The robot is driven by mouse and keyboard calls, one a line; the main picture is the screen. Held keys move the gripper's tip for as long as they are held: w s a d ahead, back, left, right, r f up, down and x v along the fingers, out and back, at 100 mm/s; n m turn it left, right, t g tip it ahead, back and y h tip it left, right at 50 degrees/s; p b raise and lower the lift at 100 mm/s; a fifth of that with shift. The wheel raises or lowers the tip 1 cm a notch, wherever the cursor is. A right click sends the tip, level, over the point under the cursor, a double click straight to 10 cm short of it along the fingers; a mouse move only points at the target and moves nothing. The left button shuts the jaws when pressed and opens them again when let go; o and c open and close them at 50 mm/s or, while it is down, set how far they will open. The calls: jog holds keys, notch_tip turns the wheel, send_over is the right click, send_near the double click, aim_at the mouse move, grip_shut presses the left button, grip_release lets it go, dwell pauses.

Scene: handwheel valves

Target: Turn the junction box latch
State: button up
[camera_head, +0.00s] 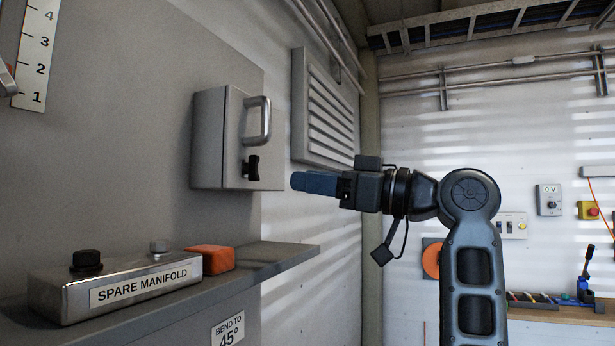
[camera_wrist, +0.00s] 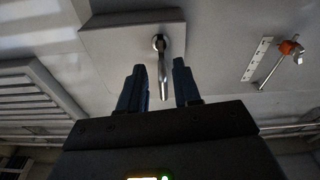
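The junction box (camera_head: 208,138) is a grey box on the grey wall panel, its door closed, with a silver bar handle (camera_head: 266,122). The black latch (camera_head: 251,167) sits below the handle near the door's lower edge. My gripper (camera_head: 294,181) is right of the box at about latch height, apart from it in the picture, with blue fingers pointing left. In the wrist view the two fingers (camera_wrist: 158,66) are spread and empty. The silver handle (camera_wrist: 162,75) shows between them, beyond which is the box (camera_wrist: 110,35); contact is not evident. The latch cannot be made out there.
A shelf (camera_head: 285,255) below the box holds a spare manifold (camera_head: 120,285) and an orange block (camera_head: 209,259). A louvred vent (camera_head: 328,110) is on the wall to the right of the box. A numbered scale (camera_head: 35,55) is at upper left.

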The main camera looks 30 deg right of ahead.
aim_at(260, 168)
jog(key=shift+r+p+x, duration=0.2)
jog(key=shift+p+x, duration=0.05)
jog(key=shift+x, duration=1.1)
jog(key=shift+r+p+x, duration=0.15)
jog(key=shift+p+x, duration=0.05)
jog(key=shift+x, duration=1.1)
jog(key=shift+r+p+x, duration=0.2)
jog(key=shift+p+x, duration=0.05)
jog(key=shift+x, duration=1.1)
jog(key=shift+a, duration=0.1)
grip_shut()
